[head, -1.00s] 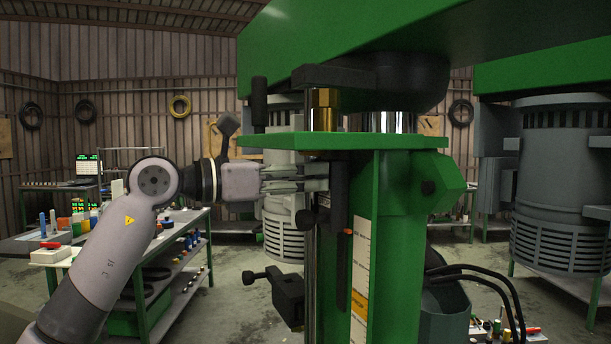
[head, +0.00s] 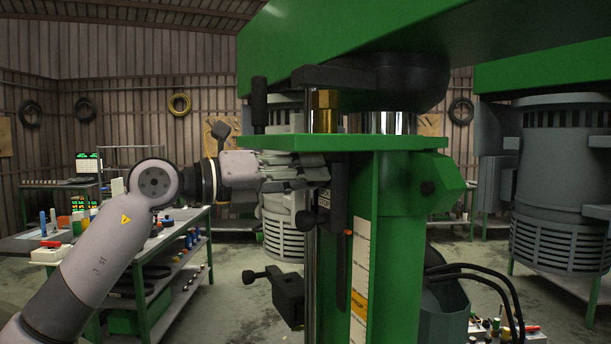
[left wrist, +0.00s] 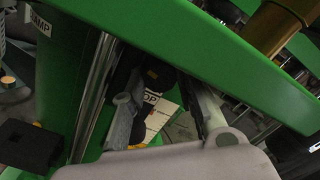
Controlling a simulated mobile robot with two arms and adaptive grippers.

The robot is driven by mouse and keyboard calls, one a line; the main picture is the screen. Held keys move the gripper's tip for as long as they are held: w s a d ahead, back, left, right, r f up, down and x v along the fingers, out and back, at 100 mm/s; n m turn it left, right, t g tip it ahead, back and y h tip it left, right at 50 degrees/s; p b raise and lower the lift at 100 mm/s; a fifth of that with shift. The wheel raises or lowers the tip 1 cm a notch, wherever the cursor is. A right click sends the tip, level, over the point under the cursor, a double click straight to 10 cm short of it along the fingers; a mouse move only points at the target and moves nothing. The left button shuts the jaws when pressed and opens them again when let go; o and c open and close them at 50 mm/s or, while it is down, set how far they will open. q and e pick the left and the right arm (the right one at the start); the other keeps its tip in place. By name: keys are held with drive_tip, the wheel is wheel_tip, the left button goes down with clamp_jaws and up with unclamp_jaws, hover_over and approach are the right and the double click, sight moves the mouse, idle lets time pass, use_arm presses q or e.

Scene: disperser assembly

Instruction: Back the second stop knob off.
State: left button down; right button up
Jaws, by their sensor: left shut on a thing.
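My left gripper (head: 322,175) comes in from the left just under the green plate, with its fingers at the upper black stop (head: 338,190) beside the green column. It is shut on a dark stop knob there; in the head view the fingers hide most of this knob. In the left wrist view a dark part (left wrist: 152,75) shows between the two fingers, beside a label. My right gripper is not in view.
The green plate (head: 285,142) lies close above my left gripper. A bright rod (left wrist: 92,95) runs close by in the left wrist view. The green column (head: 400,220) stands to the right. A bench with parts (head: 180,225) is at the left.

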use_arm(q)
drive_tip(key=n, duration=0.6)
drive_tip(key=shift+w+a+r+n, duration=0.1)
drive_tip(key=shift+r+n, duration=0.05)
drive_tip(key=shift+n, duration=0.15)
drive_tip(key=n+p, duration=0.1)
drive_tip(key=n, duration=0.5)
drive_tip(key=shift+n, duration=0.4)
drive_tip(key=c, duration=1.3)
unclamp_jaws()
drive_tip(key=shift+a, duration=0.15)
drive_tip(key=v, duration=0.7)
drive_tip(key=shift+s+a, duration=0.25)
